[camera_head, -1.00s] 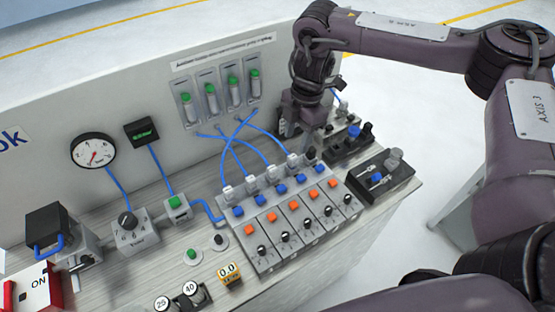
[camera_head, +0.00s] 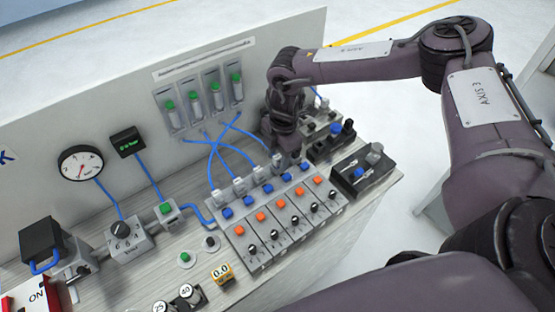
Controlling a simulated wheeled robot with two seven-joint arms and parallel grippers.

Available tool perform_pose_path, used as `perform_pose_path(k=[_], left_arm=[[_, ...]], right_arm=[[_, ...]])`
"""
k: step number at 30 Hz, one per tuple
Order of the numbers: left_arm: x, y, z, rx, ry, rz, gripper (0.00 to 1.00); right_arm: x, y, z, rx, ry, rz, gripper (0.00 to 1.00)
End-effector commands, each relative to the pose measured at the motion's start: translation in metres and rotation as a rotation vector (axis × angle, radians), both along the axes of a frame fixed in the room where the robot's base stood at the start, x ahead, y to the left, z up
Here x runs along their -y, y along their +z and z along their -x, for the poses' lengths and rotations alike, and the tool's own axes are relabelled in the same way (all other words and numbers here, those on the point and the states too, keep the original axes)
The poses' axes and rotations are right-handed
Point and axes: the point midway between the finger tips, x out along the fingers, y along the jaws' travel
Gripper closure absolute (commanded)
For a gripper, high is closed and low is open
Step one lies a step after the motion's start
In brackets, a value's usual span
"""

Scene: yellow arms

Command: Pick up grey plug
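Several grey-white plugs or fittings, one of them this grey plug (camera_head: 239,185), stand along the back of the row of valve modules (camera_head: 268,245); blue hoses run to some of them. My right gripper (camera_head: 288,158) points down at the back right end of the row, by the last modules. Its fingertips are small and dark, so its opening is unclear, and it hides the fitting behind it. My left gripper is not in view.
Black blocks with knobs (camera_head: 330,135) stand close to the right of my gripper. A grey back panel (camera_head: 120,95) with green-capped cylinders (camera_head: 213,95) rises behind. Crossing blue hoses (camera_head: 218,145) hang near the gripper. A gauge (camera_head: 80,165) is at left.

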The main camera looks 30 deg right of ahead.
Motion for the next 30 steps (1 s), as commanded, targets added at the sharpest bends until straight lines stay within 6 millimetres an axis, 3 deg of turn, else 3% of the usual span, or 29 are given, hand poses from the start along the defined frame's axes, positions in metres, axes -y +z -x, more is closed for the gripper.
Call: perform_pose_path(k=[1, 9, 22, 26, 30], left_arm=[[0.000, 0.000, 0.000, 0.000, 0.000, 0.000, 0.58], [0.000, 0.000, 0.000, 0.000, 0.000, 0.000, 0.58], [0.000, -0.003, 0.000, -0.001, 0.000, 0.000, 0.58], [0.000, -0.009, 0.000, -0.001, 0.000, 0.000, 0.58], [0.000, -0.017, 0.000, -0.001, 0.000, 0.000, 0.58]], right_arm=[[0.000, 0.000, 0.000, 0.000, 0.000, 0.000, 0.67], [0.000, 0.000, 0.000, 0.000, 0.000, 0.000, 1.00], [0.000, 0.011, -0.001, 0.003, -0.001, -0.001, 1.00], [0.000, 0.029, -0.001, 0.005, -0.001, -0.002, 1.00], [0.000, 0.060, -0.001, 0.007, 0.000, -0.003, 1.00]])
